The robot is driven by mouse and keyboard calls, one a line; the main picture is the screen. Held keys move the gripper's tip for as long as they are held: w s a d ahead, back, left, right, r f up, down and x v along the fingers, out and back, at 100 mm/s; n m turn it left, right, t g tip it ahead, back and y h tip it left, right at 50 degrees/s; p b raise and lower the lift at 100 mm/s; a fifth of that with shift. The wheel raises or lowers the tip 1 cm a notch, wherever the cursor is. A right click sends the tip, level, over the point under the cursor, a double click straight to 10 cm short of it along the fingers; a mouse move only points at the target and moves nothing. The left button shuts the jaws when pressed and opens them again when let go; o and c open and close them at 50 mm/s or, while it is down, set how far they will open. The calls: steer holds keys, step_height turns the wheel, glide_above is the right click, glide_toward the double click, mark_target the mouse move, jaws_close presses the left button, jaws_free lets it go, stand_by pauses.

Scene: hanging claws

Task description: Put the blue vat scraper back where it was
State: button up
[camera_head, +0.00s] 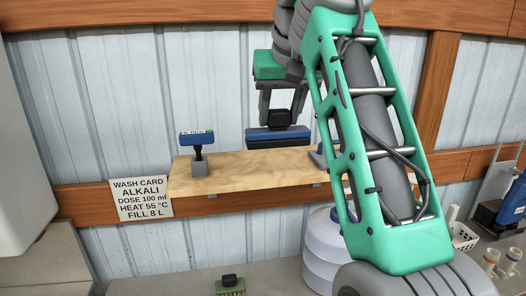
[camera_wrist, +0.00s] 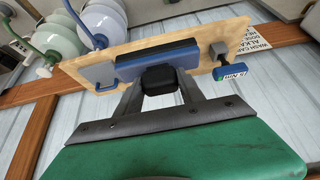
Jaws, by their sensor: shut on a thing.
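The blue vat scraper (camera_head: 278,133) is a wide blue block with a dark lower edge and a black knob on top. My gripper (camera_head: 281,115) is shut on the black knob, with the scraper level below it. In the head view the scraper shows just over the back edge of the wooden shelf (camera_head: 245,178); whether it touches the shelf I cannot tell. In the wrist view my gripper (camera_wrist: 161,88) holds the knob, and the scraper (camera_wrist: 150,64) lies across the shelf (camera_wrist: 200,42).
A blue labelled piece on a grey stand (camera_head: 199,167) occupies the shelf's left end. A grey plate (camera_wrist: 97,73) lies at its other end, mostly behind my arm in the head view. A wash card (camera_head: 141,199) hangs at left. A green brush (camera_head: 230,286) lies below.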

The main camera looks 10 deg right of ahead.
steer(key=shift+s+r, duration=0.1)
steer(key=shift+r, duration=0.55)
steer(key=shift+s, duration=0.3)
steer(key=w+f, duration=0.3)
steer(key=w, duration=0.1)
steer(key=w+f, duration=0.4)
steer(key=w, duration=0.1)
steer(key=w+d+f, duration=0.1)
steer(key=w+f, duration=0.3)
steer(key=w, duration=0.1)
steer(key=shift+w+f, duration=0.1)
steer(key=shift+f, duration=0.15)
steer(key=shift+f+p, duration=0.45)
steer(key=shift+f, duration=0.05)
steer(key=shift+f, duration=0.25)
steer(key=o, duration=1.3)
steer(key=shift+f+b, duration=0.1)
steer(key=shift+b, duration=0.3)
